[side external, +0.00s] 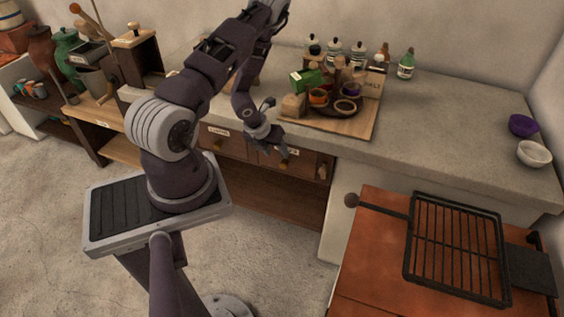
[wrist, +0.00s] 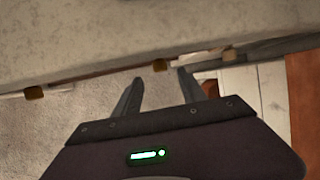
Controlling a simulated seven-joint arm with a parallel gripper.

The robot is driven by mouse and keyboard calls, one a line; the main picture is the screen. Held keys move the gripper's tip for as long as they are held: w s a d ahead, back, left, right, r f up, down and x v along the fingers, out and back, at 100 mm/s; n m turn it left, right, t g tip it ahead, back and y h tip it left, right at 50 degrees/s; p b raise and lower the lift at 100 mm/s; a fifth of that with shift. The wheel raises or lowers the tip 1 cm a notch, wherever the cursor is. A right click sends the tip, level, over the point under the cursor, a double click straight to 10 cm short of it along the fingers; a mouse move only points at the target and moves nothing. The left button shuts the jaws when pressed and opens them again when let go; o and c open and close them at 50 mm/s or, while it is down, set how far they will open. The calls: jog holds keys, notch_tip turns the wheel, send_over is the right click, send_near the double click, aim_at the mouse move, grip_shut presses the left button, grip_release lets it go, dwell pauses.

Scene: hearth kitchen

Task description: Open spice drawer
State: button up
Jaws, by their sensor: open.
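A row of wooden drawers with small knobs and pale labels runs under the stone counter. The left drawer (side external: 222,143) and the middle drawer (side external: 303,162) look shut; their label text is too small to read, so I cannot tell which is the spice drawer. My gripper (side external: 280,148) is in front of the middle drawer, covering part of it. In the wrist view my gripper (wrist: 158,88) has its two fingers apart, with nothing between them. A brown knob (wrist: 160,65) lies just beyond the fingertips, between their lines. Other knobs show to the left (wrist: 34,92) and right (wrist: 229,55).
The stone counter (side external: 440,135) overhangs the drawers. A wooden board (side external: 340,127) on it holds jars and bowls. A stove with a black grate (side external: 455,250) stands at the front right. The floor before the drawers is clear apart from my stand.

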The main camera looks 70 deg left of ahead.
aim_at(282, 162)
jog(key=x, duration=0.7)
jog(key=shift+f, duration=0.4)
grip_shut()
jog(key=shift+r, duration=0.1)
dwell(0.8)
